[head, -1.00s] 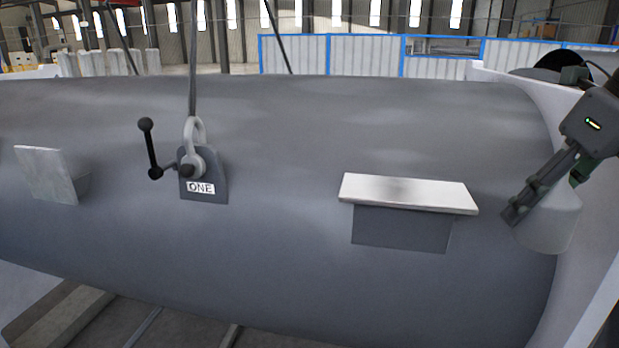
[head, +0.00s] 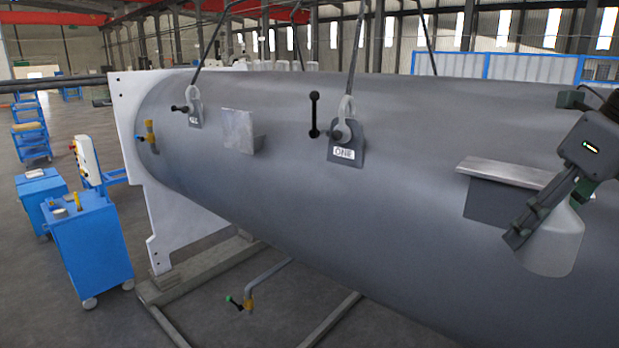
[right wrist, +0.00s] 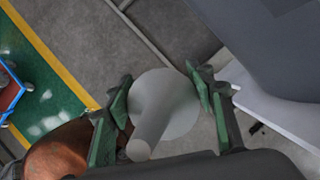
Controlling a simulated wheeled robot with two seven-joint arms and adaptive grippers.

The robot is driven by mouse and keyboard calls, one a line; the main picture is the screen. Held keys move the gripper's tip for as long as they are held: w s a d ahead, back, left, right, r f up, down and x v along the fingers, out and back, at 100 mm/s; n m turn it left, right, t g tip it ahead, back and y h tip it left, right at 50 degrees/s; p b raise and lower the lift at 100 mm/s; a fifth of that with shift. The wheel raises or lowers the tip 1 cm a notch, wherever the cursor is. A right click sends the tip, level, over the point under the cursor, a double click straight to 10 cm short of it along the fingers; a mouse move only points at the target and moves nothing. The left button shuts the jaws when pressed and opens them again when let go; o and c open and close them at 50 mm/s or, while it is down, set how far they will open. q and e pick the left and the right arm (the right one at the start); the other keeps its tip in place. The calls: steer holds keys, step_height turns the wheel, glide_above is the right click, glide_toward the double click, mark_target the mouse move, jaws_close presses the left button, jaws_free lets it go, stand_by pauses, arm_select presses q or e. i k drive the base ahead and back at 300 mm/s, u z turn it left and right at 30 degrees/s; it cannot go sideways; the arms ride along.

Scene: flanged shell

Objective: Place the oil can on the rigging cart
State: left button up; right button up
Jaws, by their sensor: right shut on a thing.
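The oil can (head: 552,243), a pale grey cone-shaped can with a spout, is held in my right gripper (head: 528,218) at the right of the head view, in front of the big grey shell. In the right wrist view the can (right wrist: 165,103) sits between the green-padded fingers of the gripper (right wrist: 158,98), which are shut on it. A blue wheeled cart (head: 92,245) stands on the floor at the left, well away from the can. Small yellow items stand on its top. I cannot tell for certain that it is the rigging cart. My left gripper is out of view.
The large grey shell (head: 400,210) fills the middle, with a white flange (head: 190,235) at its left end. Shackles, brackets and slings stand out from it. Other blue carts (head: 40,195) are behind the nearest one. A pipe with a valve (head: 247,302) stands low beneath the shell.

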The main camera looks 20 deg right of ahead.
mark_target(82, 223)
steer(key=u, duration=0.55)
steer(key=i, duration=0.65)
steer(key=u, duration=0.7)
steer(key=i, duration=1.7)
steer(key=u, duration=0.65)
steer(key=i, duration=3.65)
steer(key=z, duration=0.45)
steer(key=i, duration=1.7)
steer(key=z, duration=1.35)
steer(key=i, duration=1.55)
steer(key=z, duration=0.6)
steer(key=i, duration=0.55)
steer(key=z, duration=0.05)
